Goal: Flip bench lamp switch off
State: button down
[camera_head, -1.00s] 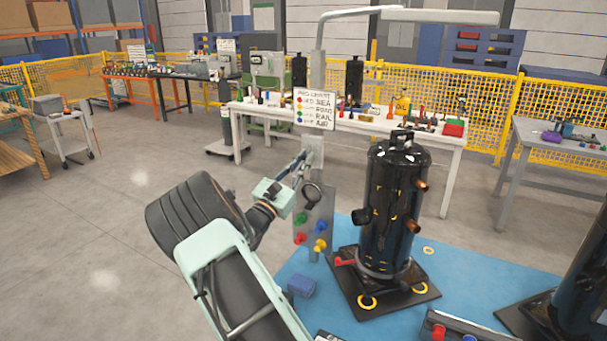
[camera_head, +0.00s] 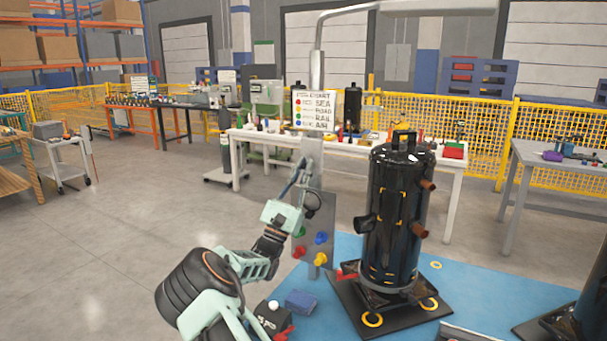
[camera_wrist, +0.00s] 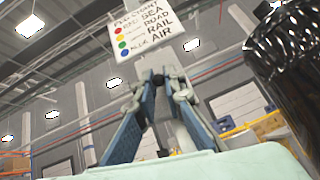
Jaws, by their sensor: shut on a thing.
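The bench lamp rises behind the board as a grey post (camera_head: 317,60), with a long pale lamp head (camera_head: 440,6) reaching right at the top. My gripper (camera_head: 300,176) is at the post, just below the colour chart sign (camera_head: 314,109). In the wrist view its two blue-grey fingers lean together, and the tips (camera_wrist: 162,78) almost meet below the sign (camera_wrist: 152,30). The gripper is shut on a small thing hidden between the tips. I cannot make out the lamp switch itself.
A black compressor (camera_head: 393,210) stands close right of my gripper. Below is a grey board (camera_head: 322,212) with coloured knobs. A blue block (camera_head: 300,302) lies on the blue mat (camera_head: 345,250). A white workbench (camera_head: 350,143) stands behind.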

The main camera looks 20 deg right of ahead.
dwell(0.3)
jog(key=c, duration=2)
grip_release()
jog(key=shift+c, duration=0.2)
jog(key=shift+f, duration=0.1)
jog(key=v, duration=1.2)
